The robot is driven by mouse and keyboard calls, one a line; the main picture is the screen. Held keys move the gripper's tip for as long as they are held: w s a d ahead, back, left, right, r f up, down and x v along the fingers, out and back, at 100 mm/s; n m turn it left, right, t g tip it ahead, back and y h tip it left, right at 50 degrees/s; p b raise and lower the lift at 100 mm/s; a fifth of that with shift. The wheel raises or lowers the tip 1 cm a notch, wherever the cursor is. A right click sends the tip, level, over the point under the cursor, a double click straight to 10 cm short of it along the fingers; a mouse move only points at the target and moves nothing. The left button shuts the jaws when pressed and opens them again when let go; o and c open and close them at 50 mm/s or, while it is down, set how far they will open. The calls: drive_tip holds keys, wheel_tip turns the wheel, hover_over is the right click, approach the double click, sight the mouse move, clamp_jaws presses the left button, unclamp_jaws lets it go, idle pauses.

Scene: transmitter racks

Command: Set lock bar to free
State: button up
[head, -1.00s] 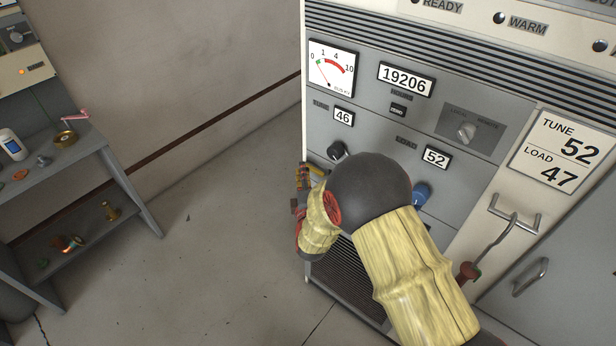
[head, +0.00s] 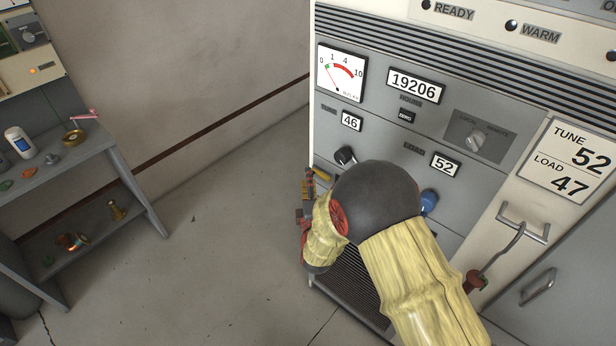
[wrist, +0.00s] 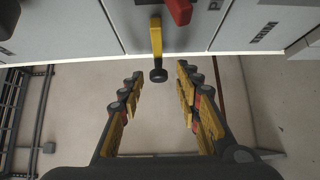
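A yellow bar with a black knobbed end (wrist: 156,40), which looks like the lock bar, sticks out from the grey panel in the wrist view. In the head view a small yellow piece (head: 322,174) shows at the panel's left edge, partly hidden by my arm. My gripper (wrist: 158,76) is open, with one finger on each side of the bar's line. The black knob lies near the level of the fingertips, and nothing is gripped. In the head view my gripper (head: 307,193) is small and side-on at the cabinet's left edge. Any lock or free marking is unreadable.
A red handle (wrist: 179,10) is close right of the bar. A black knob (head: 345,155) and blue knob (head: 429,201) are on the panel near my arm. A hooked rod (head: 505,250) hangs at right. A shelf (head: 90,150) stands left, with open floor between.

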drive_tip(key=s+d, duration=0.1)
drive_tip(key=s, duration=0.8)
drive_tip(key=shift+s, duration=0.35)
drive_tip(key=shift+d, duration=0.1)
drive_tip(key=s+a+f+m+g, duration=0.1)
drive_tip(key=s+f+m+g, duration=0.15)
drive_tip(key=f, duration=0.35)
drive_tip(key=s+f+m+g, duration=0.1)
drive_tip(key=f+m+g, duration=0.15)
drive_tip(key=f, duration=0.35)
drive_tip(key=s+f+m+g, duration=0.2)
drive_tip(key=s+m+g, duration=0.3)
drive_tip(key=s, duration=0.4)
drive_tip(key=s+d+r+m, duration=0.3)
drive_tip(key=s+d+r, duration=0.2)
drive_tip(key=r, duration=0.6)
drive_tip(key=s+d+r+m+g+h, duration=0.1)
drive_tip(key=s+d+r+m, duration=0.2)
drive_tip(key=s+d+r, duration=0.3)
drive_tip(key=s+d+r+m+g+h, duration=0.1)
drive_tip(key=s+d+r+m, duration=0.2)
drive_tip(key=d+r, duration=0.8)
drive_tip(key=v, duration=0.5)
drive_tip(key=shift+s+r, duration=0.2)
drive_tip(key=shift+r, duration=0.05)
